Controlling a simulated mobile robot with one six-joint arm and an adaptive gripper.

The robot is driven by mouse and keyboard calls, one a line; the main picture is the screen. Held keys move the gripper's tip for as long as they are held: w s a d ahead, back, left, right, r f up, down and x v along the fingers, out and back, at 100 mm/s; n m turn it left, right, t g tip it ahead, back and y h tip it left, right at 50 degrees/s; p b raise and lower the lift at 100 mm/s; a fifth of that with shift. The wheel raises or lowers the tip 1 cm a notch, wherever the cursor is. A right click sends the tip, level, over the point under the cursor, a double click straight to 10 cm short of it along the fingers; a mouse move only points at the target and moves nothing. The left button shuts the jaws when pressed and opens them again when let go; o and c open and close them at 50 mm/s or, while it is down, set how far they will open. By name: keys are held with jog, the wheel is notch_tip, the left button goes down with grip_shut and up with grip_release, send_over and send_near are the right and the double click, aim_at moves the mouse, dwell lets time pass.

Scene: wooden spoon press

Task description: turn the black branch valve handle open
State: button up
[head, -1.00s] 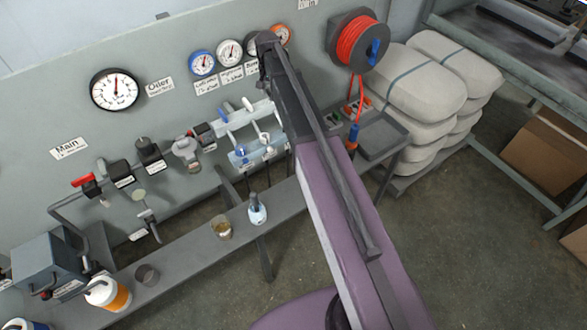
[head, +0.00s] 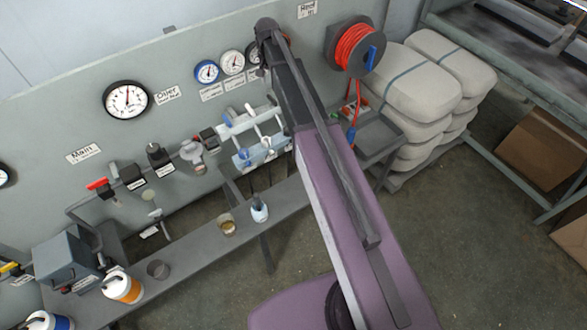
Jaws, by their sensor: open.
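The branch manifold (head: 240,128) is a pale metal block on the grey wall panel, left of my arm. A blue handle (head: 228,118) and pale fittings show on it. I cannot make out the black branch valve handle; my arm covers the manifold's right end. Above it, a blue-rimmed gauge (head: 207,72) and a white-rimmed gauge (head: 232,62) show, with a dark-rimmed gauge partly behind my arm. My purple and dark arm reaches up across the middle of the head view. My gripper does not show.
A bench (head: 190,262) along the panel carries cups and an orange-white canister (head: 122,287). A red main valve handle (head: 97,184) is at left. A red hose reel (head: 356,45), grey tray (head: 378,134) and stacked sacks (head: 410,80) are at right. The floor between is clear.

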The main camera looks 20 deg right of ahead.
jog(key=shift+r+p, duration=2.15)
jog(key=shift+r, duration=0.3)
jog(key=s+f+n+b, duration=0.2)
jog(key=s+f+b, duration=0.9)
jog(key=s, duration=0.3)
jog(key=s+f+n+b, duration=0.3)
jog(key=s+f+b, duration=0.9)
jog(key=s, duration=0.2)
jog(key=shift+s, duration=0.3)
jog(key=shift+d+f, duration=0.1)
jog(key=shift+s, duration=0.4)
